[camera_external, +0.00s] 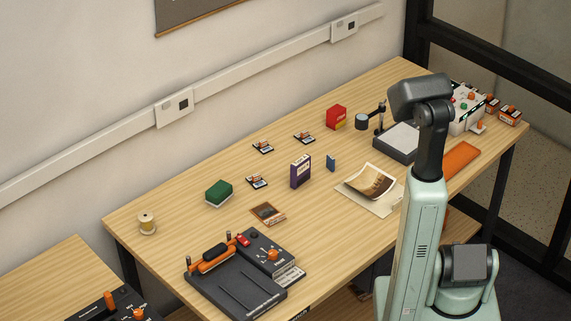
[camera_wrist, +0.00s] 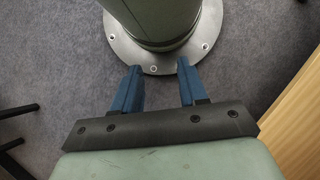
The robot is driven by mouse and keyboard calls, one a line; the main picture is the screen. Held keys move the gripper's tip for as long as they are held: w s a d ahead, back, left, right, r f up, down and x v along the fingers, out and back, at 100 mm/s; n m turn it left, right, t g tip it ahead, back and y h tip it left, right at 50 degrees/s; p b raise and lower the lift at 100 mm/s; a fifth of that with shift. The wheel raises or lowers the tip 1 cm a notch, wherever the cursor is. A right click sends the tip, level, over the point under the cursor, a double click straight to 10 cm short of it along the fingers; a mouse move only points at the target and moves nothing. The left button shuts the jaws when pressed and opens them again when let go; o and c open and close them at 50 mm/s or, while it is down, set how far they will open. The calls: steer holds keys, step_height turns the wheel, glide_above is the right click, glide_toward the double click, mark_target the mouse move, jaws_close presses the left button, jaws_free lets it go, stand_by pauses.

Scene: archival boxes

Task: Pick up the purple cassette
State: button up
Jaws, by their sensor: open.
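The purple cassette (camera_external: 301,171) stands upright on the wooden table, near its middle, with a pale label on its top part. My gripper (camera_wrist: 158,82) shows in the wrist view with its two blue fingers apart and nothing between them. It points down at my own base and the grey carpet, away from the table top. The gripper's fingers cannot be made out in the external view, and the cassette is not in the wrist view.
A small blue block (camera_external: 331,162) stands just right of the cassette. Small cards (camera_external: 257,181), a green box (camera_external: 219,193), a red box (camera_external: 336,117) and a photo on paper (camera_external: 370,184) lie around it. A black device (camera_external: 236,278) sits at the front left.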

stand_by(0.3)
steer(key=shift+o, duration=1)
